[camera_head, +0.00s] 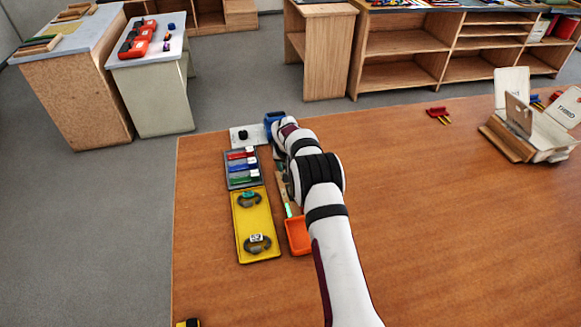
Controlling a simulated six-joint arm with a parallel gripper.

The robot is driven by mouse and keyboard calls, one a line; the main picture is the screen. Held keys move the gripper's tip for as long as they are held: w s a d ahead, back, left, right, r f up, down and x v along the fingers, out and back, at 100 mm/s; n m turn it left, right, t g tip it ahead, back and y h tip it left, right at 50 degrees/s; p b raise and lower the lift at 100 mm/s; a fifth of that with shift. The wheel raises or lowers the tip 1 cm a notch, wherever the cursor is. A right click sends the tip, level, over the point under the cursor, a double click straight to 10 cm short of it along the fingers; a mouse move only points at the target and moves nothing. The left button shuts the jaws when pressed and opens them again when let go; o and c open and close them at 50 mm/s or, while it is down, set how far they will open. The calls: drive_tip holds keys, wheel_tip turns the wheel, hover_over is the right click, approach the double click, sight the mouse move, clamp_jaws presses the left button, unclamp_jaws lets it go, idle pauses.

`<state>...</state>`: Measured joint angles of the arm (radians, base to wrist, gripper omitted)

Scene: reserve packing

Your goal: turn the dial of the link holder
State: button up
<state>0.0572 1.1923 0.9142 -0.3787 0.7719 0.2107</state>
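A white plate (257,133) with a small black knob (243,135) on it lies near the far left edge of the wooden table. The knob looks like the dial, but I cannot tell for sure that this is the link holder. A blue block-like thing (274,119) stands at the plate's right end. My arm reaches up from the bottom of the picture to just right of the plate. My gripper (278,152) is mostly hidden by my own wrist. Its fingers are not clear, so whether it touches anything cannot be told.
Below the plate are a dark tray (228,170) with red, blue and green pieces and a yellow tray (244,226) with two dark rings. An orange tray (298,236) sits beside my arm. White boards (512,82) stand at the far right. The table's middle right is clear.

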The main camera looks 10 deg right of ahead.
clamp_jaws()
drive_tip(key=shift+a+m+g+h, duration=0.1)
drive_tip(key=shift+m+g+h, duration=0.35)
drive_tip(key=shift+m, duration=1.05)
drive_tip(key=shift+m+g+h, duration=0.35)
drive_tip(key=shift+m+h, duration=0.1)
drive_tip(key=shift+m, duration=1.05)
drive_tip(key=shift+o, duration=1.1)
unclamp_jaws()
drive_tip(key=v, duration=1.5)
drive_tip(key=shift+a+r, duration=0.2)
drive_tip(key=shift+r, duration=0.15)
